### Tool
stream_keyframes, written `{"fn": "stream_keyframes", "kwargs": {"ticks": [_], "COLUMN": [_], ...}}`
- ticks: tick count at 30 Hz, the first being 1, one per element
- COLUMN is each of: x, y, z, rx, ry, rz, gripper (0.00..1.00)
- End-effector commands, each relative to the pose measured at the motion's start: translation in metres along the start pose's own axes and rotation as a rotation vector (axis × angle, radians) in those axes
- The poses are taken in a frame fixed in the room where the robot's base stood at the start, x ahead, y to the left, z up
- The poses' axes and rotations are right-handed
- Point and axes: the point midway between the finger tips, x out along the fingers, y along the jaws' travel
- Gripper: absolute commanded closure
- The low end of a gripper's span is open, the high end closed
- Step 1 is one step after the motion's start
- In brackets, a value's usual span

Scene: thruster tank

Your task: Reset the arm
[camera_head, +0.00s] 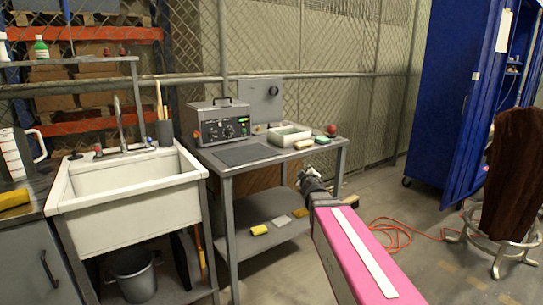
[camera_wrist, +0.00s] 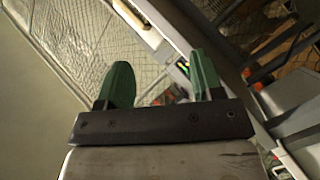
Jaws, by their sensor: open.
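My arm reaches up from the lower right in the head view, with a pink link and a dark wrist. The wrist end is in front of the right side of the grey work table (camera_head: 275,165); the fingers are too small to make out there. In the wrist view my gripper (camera_wrist: 160,85) shows two green fingers held wide apart. Nothing is between the fingers. The wrist view is tilted, with the fence and the table area beyond the fingers.
The table carries an ultrasonic cleaner (camera_head: 221,122), a dark mat (camera_head: 245,154) and a white tray (camera_head: 290,134). A white sink (camera_head: 130,190) stands at left. An orange cable (camera_head: 395,238) lies on the floor. A blue cabinet (camera_head: 440,100) and a brown-draped stool (camera_head: 513,180) are at right.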

Motion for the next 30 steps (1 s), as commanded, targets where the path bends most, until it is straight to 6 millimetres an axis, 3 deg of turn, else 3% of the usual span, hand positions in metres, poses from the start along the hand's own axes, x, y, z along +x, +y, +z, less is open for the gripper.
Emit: {"fn": "stream_keyframes", "kwargs": {"ticks": [1, 6, 12, 16, 21, 30], "x": [-0.007, -0.041, -0.111, -0.160, -0.201, -0.211], "y": [-0.007, -0.047, -0.117, -0.159, -0.189, -0.197], "z": [0.029, 0.121, 0.200, 0.222, 0.227, 0.227], "rx": [0.058, 0.270, 0.490, 0.600, 0.683, 0.704], "ry": [-0.100, -0.476, -0.907, -1.126, -1.286, -1.327], "rz": [-0.003, -0.066, -0.258, -0.419, -0.577, -0.626], "gripper": [0.39, 0.39, 0.39, 0.39, 0.39, 0.39]}}
